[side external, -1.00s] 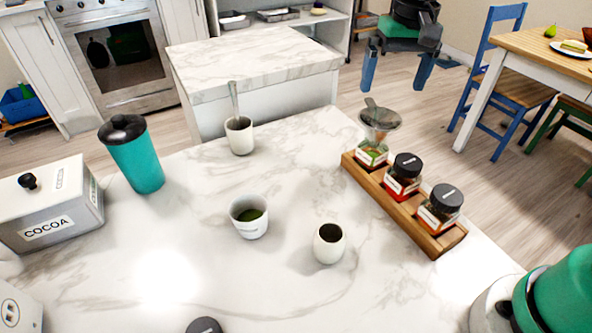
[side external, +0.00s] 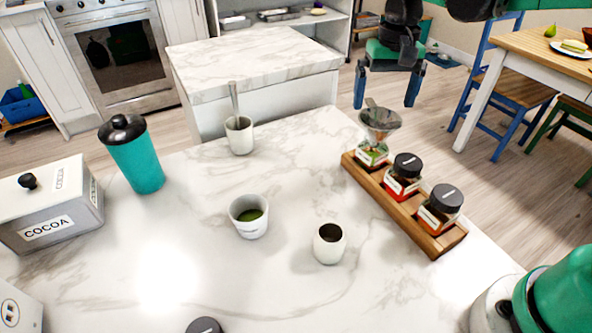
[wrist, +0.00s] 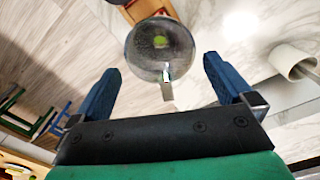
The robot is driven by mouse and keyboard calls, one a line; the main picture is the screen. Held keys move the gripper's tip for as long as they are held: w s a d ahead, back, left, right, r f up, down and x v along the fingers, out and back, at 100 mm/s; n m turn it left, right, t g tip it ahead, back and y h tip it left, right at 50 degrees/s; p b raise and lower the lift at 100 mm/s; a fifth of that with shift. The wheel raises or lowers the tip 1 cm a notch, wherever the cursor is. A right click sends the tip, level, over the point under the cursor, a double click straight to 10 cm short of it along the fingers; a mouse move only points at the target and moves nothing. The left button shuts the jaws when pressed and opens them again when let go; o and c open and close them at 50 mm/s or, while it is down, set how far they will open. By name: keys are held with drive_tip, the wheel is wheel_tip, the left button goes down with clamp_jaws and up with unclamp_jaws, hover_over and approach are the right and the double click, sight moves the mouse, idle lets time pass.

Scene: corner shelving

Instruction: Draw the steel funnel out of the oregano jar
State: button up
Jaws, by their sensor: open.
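The steel funnel (side external: 380,120) stands in the mouth of the oregano jar (side external: 371,155), the uncapped jar at the far end of the wooden rack. My gripper (side external: 386,104) is open, with its two blue fingers pointing down. In the side view the fingers appear just above and around the funnel's height, but how far behind it they are is hard to tell. In the wrist view the funnel (wrist: 160,48) is seen from above, beyond the open fingertips and roughly centred between them. Its flat tab points toward my gripper. Nothing is between the fingers. The funnel hides most of the jar there.
The wooden rack (side external: 433,241) also holds two black-capped jars (side external: 404,178) (side external: 441,207). A blue chair stands behind.

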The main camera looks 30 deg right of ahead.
sight(379, 122)
drive_tip(key=shift+f, duration=2.7)
drive_tip(key=c, duration=1.4)
drive_tip(key=shift+o, duration=0.2)
drive_tip(key=shift+r, duration=3)
